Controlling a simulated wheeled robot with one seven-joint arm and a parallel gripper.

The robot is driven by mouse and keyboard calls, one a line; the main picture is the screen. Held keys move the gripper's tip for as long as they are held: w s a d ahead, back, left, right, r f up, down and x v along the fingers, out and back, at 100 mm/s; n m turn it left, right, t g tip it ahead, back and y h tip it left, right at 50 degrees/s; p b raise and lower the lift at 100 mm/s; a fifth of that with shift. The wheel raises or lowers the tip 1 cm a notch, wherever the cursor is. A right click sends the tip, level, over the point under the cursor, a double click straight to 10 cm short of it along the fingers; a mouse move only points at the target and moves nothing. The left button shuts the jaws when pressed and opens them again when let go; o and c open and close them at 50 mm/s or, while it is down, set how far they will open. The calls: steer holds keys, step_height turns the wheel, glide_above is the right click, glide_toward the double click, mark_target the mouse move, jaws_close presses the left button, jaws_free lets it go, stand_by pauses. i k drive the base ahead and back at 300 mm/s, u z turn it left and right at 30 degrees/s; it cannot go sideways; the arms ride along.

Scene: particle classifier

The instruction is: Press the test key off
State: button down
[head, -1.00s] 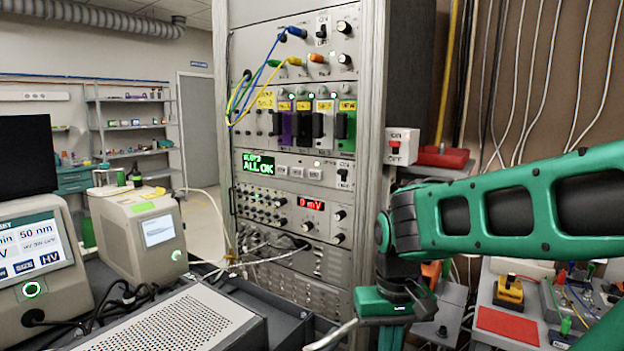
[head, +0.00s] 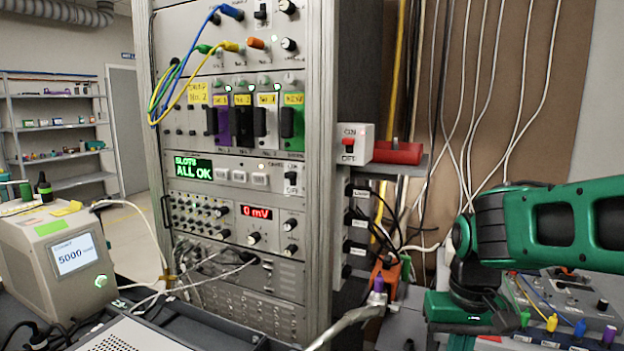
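The tall grey instrument rack (head: 322,250) fills the middle. A toggle switch (head: 291,183) sits right of the green "ALL OK" display (head: 192,169); its small lettering is unclear. A white box with a red ON/OFF switch (head: 348,146) is on the rack's right side. I cannot tell which control is the test key, or the exact lever positions. The green hand of my gripper (head: 460,306) hangs at lower right, apart from both switches. Its fingers are not clearly visible, so I cannot tell their opening.
A red block (head: 398,153) sits on a shelf beside the ON/OFF box. Cables hang along the brown wall. A beige instrument (head: 62,258) stands at left. A perforated case (head: 120,338) is at the front. A bench with coloured plugs (head: 553,322) is at lower right.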

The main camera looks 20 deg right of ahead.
mark_target(259, 178)
steer(key=z, duration=1.4)
steer(key=k, duration=1.7)
steer(key=u, duration=1)
steer(key=i, duration=1)
steer(key=u, duration=0.05)
